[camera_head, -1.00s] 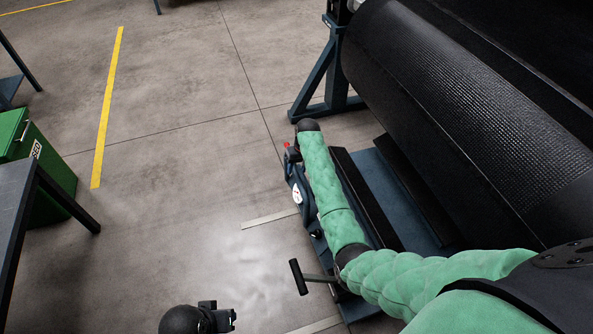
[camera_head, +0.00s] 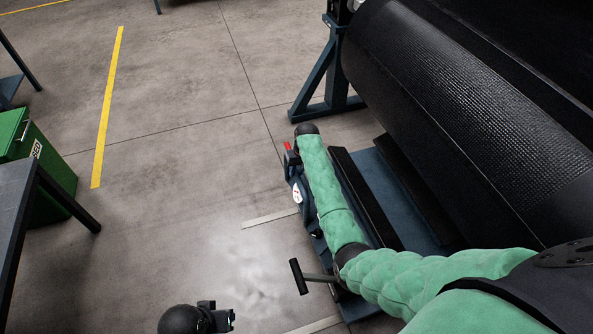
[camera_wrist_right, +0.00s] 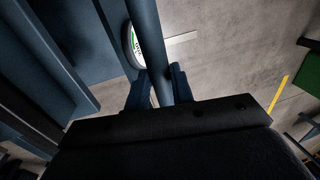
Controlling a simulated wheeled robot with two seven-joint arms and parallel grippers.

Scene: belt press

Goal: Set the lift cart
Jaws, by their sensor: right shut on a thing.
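The lift cart (camera_head: 362,185) is a low dark blue frame with long black bars, under the big black roll. A round white dial (camera_head: 297,194) sits on its left side, also seen in the wrist view (camera_wrist_right: 133,45). A black T-shaped handle (camera_head: 298,276) sticks out of its near end. My right gripper (camera_head: 290,158) is at the cart's far left corner, beside a small red part (camera_head: 287,146). In the wrist view my right gripper (camera_wrist_right: 157,85) is shut on a dark blue bar (camera_wrist_right: 147,30). My left gripper (camera_head: 228,318) is low, apart from the cart; its jaws are unclear.
The large black roll (camera_head: 450,110) and its blue stand (camera_head: 318,80) block the right. A green bin (camera_head: 55,165) and a dark table (camera_head: 20,205) stand at left. Floor between them is open, with a yellow line (camera_head: 108,105) and pale strips (camera_head: 270,218).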

